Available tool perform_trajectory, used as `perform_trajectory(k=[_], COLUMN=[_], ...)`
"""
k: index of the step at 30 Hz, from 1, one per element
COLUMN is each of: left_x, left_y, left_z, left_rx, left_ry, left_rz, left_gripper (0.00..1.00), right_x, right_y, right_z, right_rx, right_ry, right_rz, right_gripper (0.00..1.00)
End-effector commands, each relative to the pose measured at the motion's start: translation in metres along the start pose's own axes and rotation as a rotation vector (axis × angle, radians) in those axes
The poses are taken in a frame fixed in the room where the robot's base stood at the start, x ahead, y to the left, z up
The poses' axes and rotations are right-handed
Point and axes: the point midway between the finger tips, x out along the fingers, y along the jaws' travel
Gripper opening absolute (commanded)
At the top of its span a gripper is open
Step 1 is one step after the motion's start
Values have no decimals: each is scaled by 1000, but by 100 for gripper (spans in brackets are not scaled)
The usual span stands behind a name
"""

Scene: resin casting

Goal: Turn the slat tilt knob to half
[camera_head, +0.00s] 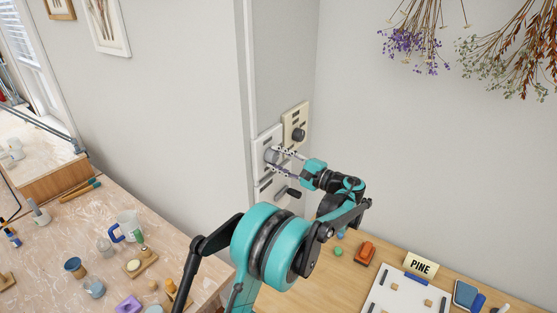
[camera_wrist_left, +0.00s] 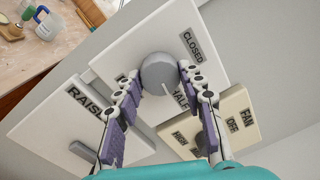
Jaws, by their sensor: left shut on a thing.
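The slat tilt knob (camera_wrist_left: 158,72) is a round grey knob on a white wall plate (camera_wrist_left: 113,58). The plate also shows in the head view (camera_head: 261,141). A pale pointer line on the knob faces the lower right in the wrist view, toward the HALF label (camera_wrist_left: 180,96). The CLOSED label (camera_wrist_left: 192,45) is at the upper right; another label at the knob's left is mostly hidden by a finger. My left gripper (camera_wrist_left: 160,76) is shut on the knob, one purple-padded finger on each side. In the head view it reaches the plate from the right (camera_head: 271,158).
A cream FAN plate (camera_head: 291,115) with a dark knob (camera_head: 298,135) sits beside it. A cluttered worktable (camera_head: 80,215) stands left; a wooden bench with a PINE sign (camera_head: 421,264) stands right.

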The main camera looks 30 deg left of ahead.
Motion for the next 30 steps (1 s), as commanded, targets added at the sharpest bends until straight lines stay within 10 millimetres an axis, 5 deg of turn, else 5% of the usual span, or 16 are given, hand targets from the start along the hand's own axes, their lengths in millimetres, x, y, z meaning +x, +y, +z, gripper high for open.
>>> perform_trajectory(k=[25,26,27,28,30], left_x=[0,0,0,0,0], left_y=[1,1,1,1,1], left_z=[0,0,0,0,0], left_rx=[-142,-142,-142,-142,-142], left_ry=[-8,-8,-8,-8,-8], left_rz=[4,4,4,4,4], left_gripper=[10,42,52,60,60], right_x=[1,1,1,1,1], right_y=[0,0,0,0,0], right_z=[0,0,0,0,0], right_rx=[0,0,0,0,0], right_ry=[0,0,0,0,0], right_rz=[0,0,0,0,0], right_gripper=[60,60,60,60,60])
